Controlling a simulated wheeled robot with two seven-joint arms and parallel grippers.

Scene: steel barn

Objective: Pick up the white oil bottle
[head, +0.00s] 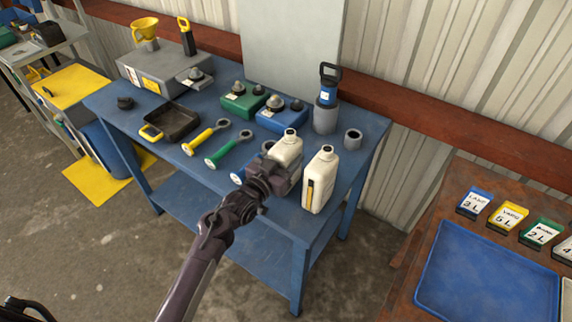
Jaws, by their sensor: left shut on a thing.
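Two white oil bottles stand out near the front right corner of the blue table. My left gripper (276,178) is shut on the left white oil bottle (288,150), covering its lower left side. That bottle looks upright; I cannot tell whether its base touches the table. The other white oil bottle (320,180), with a yellow and black strip, stands upright just to the right, close to the gripper. My right gripper is not in view.
The blue table (240,212) also holds green and yellow wrenches, a black tray (171,122), green (243,103) and blue (282,115) boxes, and a grey cylinder (325,117) with a blue-black bottle in it.

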